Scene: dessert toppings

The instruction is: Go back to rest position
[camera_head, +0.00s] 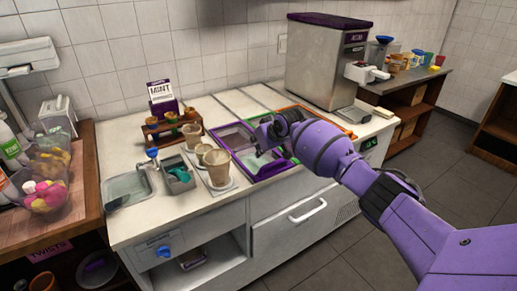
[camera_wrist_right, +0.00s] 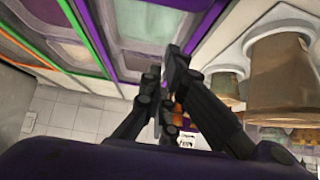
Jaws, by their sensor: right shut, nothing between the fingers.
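My right arm (camera_head: 330,150) comes in from the right in the head view. Its dark right gripper (camera_head: 264,136) is over the purple-edged bins of the counter. In the right wrist view the right gripper (camera_wrist_right: 166,84) has its fingers close together, with nothing held between them. Beige cups (camera_head: 216,166) stand on the counter to the left of the gripper, apart from it. A large beige cup also shows in the right wrist view (camera_wrist_right: 278,75). My left gripper is not in view.
A steel machine (camera_head: 325,65) stands at the back of the counter. A wooden rack (camera_head: 172,130) and a teal-filled caddy (camera_head: 178,175) are left of the cups. A clear tub of colourful sweets (camera_head: 45,195) is on the left side table. The floor (camera_head: 350,262) in front is open.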

